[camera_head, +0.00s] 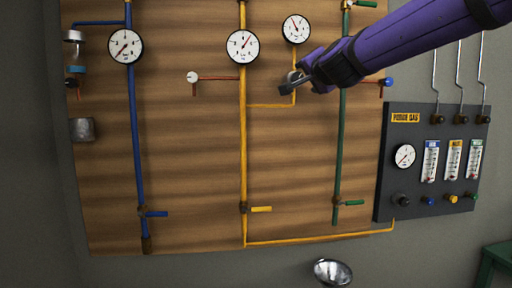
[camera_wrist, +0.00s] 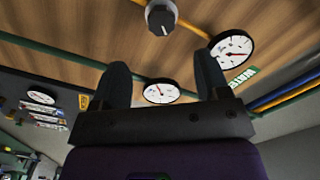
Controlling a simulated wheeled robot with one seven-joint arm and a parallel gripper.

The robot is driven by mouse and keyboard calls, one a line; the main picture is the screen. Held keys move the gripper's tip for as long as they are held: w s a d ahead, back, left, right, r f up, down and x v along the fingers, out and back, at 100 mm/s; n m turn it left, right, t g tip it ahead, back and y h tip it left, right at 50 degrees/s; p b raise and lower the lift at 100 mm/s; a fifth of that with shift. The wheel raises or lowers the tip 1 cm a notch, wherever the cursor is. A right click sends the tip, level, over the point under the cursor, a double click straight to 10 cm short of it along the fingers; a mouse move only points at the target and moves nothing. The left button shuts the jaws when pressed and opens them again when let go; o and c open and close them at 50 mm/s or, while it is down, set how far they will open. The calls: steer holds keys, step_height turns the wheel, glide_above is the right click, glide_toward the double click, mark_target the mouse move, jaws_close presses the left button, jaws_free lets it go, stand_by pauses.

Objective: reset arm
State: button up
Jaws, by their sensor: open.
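My purple arm reaches in from the upper right in the head view, and my gripper (camera_head: 290,86) is in front of the wooden board (camera_head: 190,165), below the small upper gauge (camera_head: 296,28). In the wrist view my gripper (camera_wrist: 163,85) has its two dark fingers spread apart with nothing between them. A round grey knob (camera_wrist: 161,17) shows just beyond the fingers, apart from them. A white gauge (camera_wrist: 161,92) is visible between the fingers, farther back, and another gauge (camera_wrist: 231,47) is to the right.
Blue (camera_head: 133,120), yellow (camera_head: 242,150) and green (camera_head: 341,150) pipes with valves run down the board. A dark gas panel (camera_head: 432,165) with gauge, flow meters and knobs is at the right. A metal bowl-like object (camera_head: 332,272) is below the board.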

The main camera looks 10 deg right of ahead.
steer(key=s+d+f+n+g, duration=0.2)
steer(key=s+f+n+g, duration=0.1)
steer(key=s+f, duration=0.6)
steer(key=s+d+f+n+g, duration=0.2)
steer(key=s+f+n+g, duration=0.2)
steer(key=s+f, duration=0.4)
steer(key=s+d+f+n+g, duration=0.3)
steer(key=s+f, duration=0.6)
steer(key=s, duration=1)
steer(key=g, duration=0.2)
steer(key=shift+f+n+g, duration=0.3)
steer(key=shift+f+g, duration=0.05)
steer(key=shift+g, duration=0.05)
